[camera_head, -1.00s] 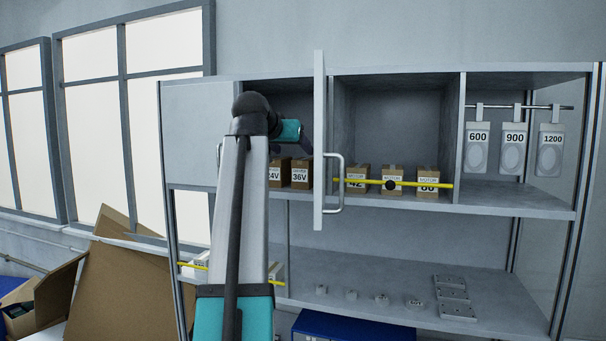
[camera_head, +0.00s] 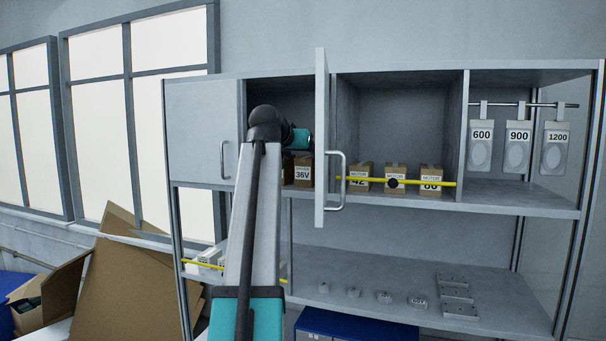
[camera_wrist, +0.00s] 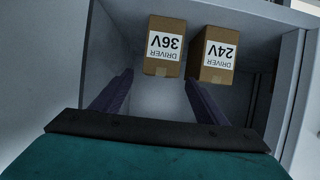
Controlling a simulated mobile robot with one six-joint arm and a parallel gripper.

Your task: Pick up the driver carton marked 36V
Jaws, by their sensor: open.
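The driver carton marked 36V (camera_head: 303,172) is a small brown box with a white label, standing in the open cupboard compartment. In the wrist view the 36V carton (camera_wrist: 165,46) appears upside down at the top middle, ahead of the gap between my fingers. The 24V driver carton (camera_wrist: 215,54) stands beside it on the right there; in the head view it is mostly hidden by my arm. My gripper (camera_wrist: 158,84) is open and empty, its two dark fingers apart and short of the cartons.
An open cupboard door (camera_head: 321,140) with a handle stands out just right of my arm. A closed door (camera_head: 203,130) is on the left. Motor cartons (camera_head: 396,176) stand behind a yellow bar (camera_head: 440,183) in the middle compartment. Compartment walls flank my fingers closely.

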